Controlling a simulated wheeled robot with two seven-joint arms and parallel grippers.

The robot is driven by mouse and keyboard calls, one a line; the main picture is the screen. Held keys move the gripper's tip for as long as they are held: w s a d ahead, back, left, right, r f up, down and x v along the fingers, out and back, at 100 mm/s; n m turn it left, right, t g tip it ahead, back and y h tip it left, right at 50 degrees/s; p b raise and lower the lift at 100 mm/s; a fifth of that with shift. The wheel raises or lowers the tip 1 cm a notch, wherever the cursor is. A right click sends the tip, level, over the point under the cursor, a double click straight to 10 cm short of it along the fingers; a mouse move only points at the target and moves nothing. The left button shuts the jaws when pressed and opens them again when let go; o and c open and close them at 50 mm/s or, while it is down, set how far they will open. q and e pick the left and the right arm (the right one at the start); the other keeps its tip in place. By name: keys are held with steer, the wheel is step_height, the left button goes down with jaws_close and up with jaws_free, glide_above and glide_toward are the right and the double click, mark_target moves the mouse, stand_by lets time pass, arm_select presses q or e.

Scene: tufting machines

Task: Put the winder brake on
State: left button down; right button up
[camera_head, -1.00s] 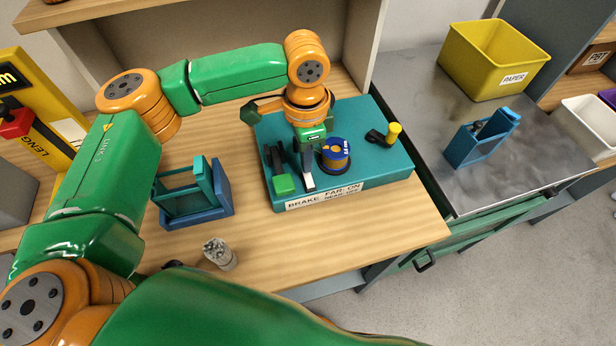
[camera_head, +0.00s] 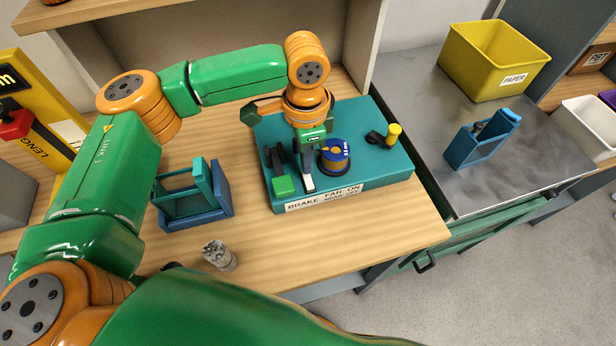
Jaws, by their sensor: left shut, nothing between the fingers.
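The winder is a teal box (camera_head: 385,165) on the wooden bench, with a front label (camera_head: 322,197) that reads BRAKE, FAR=ON, with a smaller line below. A lever with a bright green grip (camera_head: 284,186) and a dark arm stands at its left; the grip is at the near side. A blue and yellow spool (camera_head: 335,156) sits mid-box, and a crank with a yellow knob (camera_head: 394,131) is at the right. My left gripper (camera_head: 308,184) points down, shut and empty, just right of the green grip and left of the spool. Whether it touches the lever is unclear. My right gripper is out of view.
A blue-teal open frame (camera_head: 216,212) and a small grey cup (camera_head: 219,255) stand on the bench left of the winder. A metal-topped cabinet (camera_head: 440,125) at the right carries a yellow PAPER bin (camera_head: 480,66) and a blue holder (camera_head: 472,150). The bench front is mostly clear.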

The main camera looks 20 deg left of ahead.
arm_select(q)
steer(key=shift+f+b, duration=0.3)
steer(key=shift+f, duration=0.6)
stand_by(0.9)
step_height(320, 180, up, 7)
steer(key=p, duration=0.9)
steer(key=shift+p, duration=0.3)
